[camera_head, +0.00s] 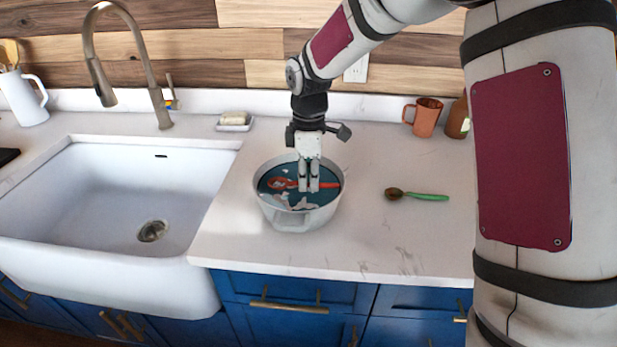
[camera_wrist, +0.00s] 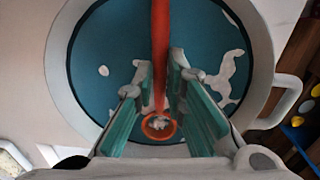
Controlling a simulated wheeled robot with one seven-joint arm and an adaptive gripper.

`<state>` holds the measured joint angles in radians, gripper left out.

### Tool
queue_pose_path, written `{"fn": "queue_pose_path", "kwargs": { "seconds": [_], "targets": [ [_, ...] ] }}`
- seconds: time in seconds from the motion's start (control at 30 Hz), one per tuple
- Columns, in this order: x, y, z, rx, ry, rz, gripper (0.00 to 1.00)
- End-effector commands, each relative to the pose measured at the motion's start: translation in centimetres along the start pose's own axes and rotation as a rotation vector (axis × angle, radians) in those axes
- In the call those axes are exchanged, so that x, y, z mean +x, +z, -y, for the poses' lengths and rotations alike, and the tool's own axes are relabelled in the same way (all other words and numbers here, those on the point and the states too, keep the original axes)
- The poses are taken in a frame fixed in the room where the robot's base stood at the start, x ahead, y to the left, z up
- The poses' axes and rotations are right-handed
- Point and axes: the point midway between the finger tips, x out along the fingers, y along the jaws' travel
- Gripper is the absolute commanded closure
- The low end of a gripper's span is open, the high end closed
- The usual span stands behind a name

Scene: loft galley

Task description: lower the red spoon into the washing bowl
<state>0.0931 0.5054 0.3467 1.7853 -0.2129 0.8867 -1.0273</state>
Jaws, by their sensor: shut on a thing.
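The white washing bowl (camera_head: 293,220) stands on the counter right of the sink, holding teal water with white foam patches. It fills much of the wrist view (camera_wrist: 262,60). My gripper (camera_head: 309,187) points down inside the bowl's outline and is shut on the red spoon (camera_head: 330,185). The spoon lies roughly level, its head to the left in the head view. I cannot tell whether the spoon touches the water.
A green-handled spoon with a brown head (camera_head: 425,197) lies right of the bowl. A terracotta mug (camera_head: 425,118) and brown bottle (camera_head: 458,120) stand at the back right. A soap dish (camera_head: 234,124) sits behind the bowl. The sink (camera_head: 110,200) and tap (camera_head: 160,105) are left.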

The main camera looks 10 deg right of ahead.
Motion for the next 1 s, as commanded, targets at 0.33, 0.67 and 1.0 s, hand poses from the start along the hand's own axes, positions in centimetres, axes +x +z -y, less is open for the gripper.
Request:
{"fn": "queue_pose_path", "kwargs": {
  "seconds": [0.33,0.67,1.0],
  "targets": [
    [0.1,0.2,0.0,0.002,-0.002,0.004,0.68],
    [0.0,0.1,0.0,0.001,-0.001,0.002,0.65],
    [-4.7,0.1,-0.1,0.001,0.005,0.001,0.65]
  ]
}}
